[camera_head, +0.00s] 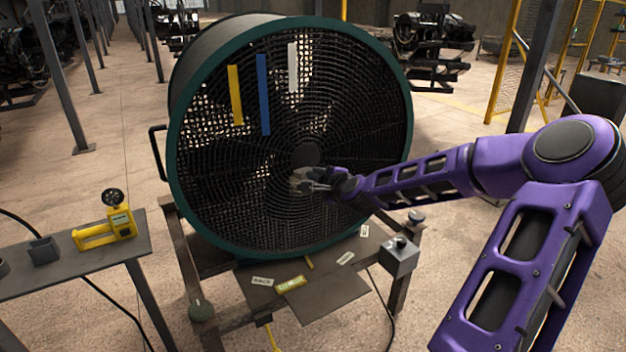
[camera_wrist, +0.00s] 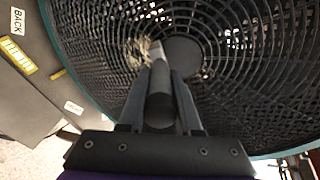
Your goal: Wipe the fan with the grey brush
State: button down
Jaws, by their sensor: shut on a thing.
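The fan (camera_head: 240,160) is a large round drum with a teal rim and a black wire grille, standing on a metal frame. Yellow, blue and white strips hang on its upper grille. My gripper (camera_head: 318,186) is in front of the grille, just below the dark hub. In the wrist view my gripper (camera_wrist: 160,90) is shut on the grey brush (camera_wrist: 160,108), a cylindrical handle lying between the fingers. The brush's pale head points at the grille near the hub (camera_wrist: 183,52). I cannot tell for sure whether it touches the grille.
A grey control box (camera_head: 399,258) is on the fan frame at right. Labels lie on the plate below the fan. Cables cross the floor.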

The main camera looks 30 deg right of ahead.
jog(key=d, duration=0.6)
jog(key=shift+s+d, duration=0.3)
jog(key=shift+s, duration=0.05)
dwell(0.3)
jog(key=shift+s+a, duration=0.2)
jog(key=shift+s, duration=1.3)
jog(key=shift+s+a, duration=0.15)
jog(key=shift+s, duration=1.3)
jog(key=s, duration=0.3)
jog(key=shift+a, duration=0.15)
jog(key=shift+f, duration=0.1)
